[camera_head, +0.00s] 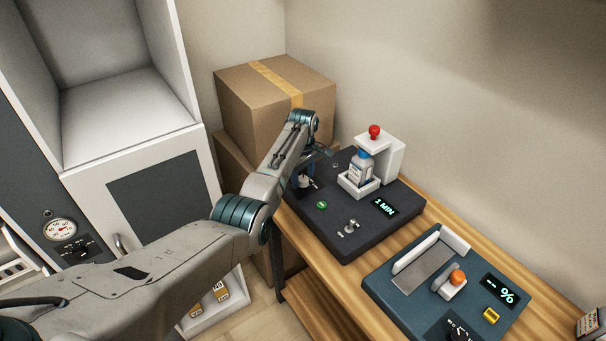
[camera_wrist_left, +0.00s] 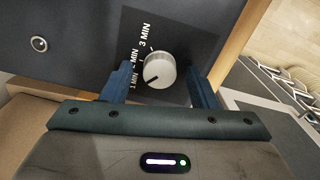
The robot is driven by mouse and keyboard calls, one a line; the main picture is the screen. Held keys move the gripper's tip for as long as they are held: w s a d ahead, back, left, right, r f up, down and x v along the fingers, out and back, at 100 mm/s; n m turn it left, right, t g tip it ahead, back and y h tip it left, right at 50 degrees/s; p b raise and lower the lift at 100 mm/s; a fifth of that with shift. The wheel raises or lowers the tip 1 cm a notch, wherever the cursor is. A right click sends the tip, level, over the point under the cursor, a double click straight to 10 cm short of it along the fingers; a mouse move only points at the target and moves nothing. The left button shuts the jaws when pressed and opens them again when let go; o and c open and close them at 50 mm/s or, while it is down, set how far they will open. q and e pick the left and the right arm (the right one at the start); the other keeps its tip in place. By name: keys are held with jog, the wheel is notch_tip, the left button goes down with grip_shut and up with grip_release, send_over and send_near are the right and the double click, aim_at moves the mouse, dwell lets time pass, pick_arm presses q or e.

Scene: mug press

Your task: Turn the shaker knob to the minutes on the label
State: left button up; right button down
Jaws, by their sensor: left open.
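The shaker (camera_head: 330,232) is a dark base on the wooden bench, with a lit display (camera_head: 384,206) reading "1 MIN". Its round silver-white knob (camera_wrist_left: 160,70) shows in the left wrist view, its dark line towards the "1 MIN" mark; "3 MIN" is at the top and the middle mark is partly unreadable. A labelled bottle (camera_head: 361,168) stands upright in the white holder (camera_head: 372,190); its label is too small to read. My left gripper (camera_head: 309,178) is open, its two blue fingers (camera_wrist_left: 162,88) either side of the knob, with gaps visible. My right gripper is out of view.
A green button (camera_head: 321,205) and a metal switch (camera_head: 350,227) are on the shaker's front. A red knob (camera_head: 375,131) tops the white stand. A blue device (camera_head: 400,300) with a "%" display stands to the right. Cardboard boxes (camera_head: 262,110) stand behind my arm.

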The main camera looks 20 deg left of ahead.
pick_arm(q)
jog(key=shift+f, duration=0.1)
jog(key=c, duration=1)
